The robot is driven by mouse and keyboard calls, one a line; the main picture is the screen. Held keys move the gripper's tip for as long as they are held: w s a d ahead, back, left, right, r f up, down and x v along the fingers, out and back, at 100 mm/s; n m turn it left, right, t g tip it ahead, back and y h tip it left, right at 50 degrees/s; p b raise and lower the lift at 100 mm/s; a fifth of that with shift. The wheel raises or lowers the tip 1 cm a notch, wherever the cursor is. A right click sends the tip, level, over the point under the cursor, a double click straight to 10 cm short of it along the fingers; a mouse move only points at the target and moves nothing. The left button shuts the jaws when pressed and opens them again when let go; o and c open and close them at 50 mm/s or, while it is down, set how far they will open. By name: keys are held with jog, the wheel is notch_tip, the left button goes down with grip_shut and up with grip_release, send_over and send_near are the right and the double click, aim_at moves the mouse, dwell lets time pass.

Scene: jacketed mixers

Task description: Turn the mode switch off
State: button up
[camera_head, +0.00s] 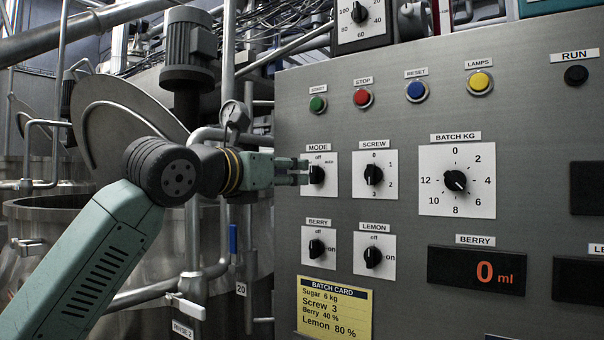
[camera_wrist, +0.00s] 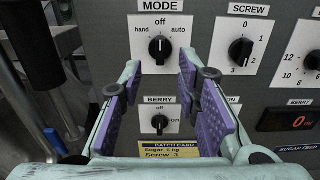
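The mode switch (camera_head: 318,175) is a black knob on a white plate marked hand, off and auto, on the grey panel. In the wrist view the mode switch (camera_wrist: 160,48) lies ahead, between and beyond my fingertips, and its pointer appears roughly upright, toward off. My gripper (camera_head: 305,172) is at the left of the switch in the head view, its tips close to the plate and partly covering its left side. In the wrist view my gripper (camera_wrist: 159,72) is open, with purple pads apart and nothing between them. Contact with the knob is not visible.
The screw knob (camera_head: 374,175) is right of the mode switch. The berry knob (camera_head: 317,248) and lemon knob (camera_head: 373,257) are below. Coloured buttons line the top, including the green start button (camera_head: 317,104). A yellow batch card (camera_head: 335,309) is lower down. Steel mixers and pipes stand left.

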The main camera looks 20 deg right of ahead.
jog(key=v, duration=0.5)
jog(key=shift+s, duration=0.1)
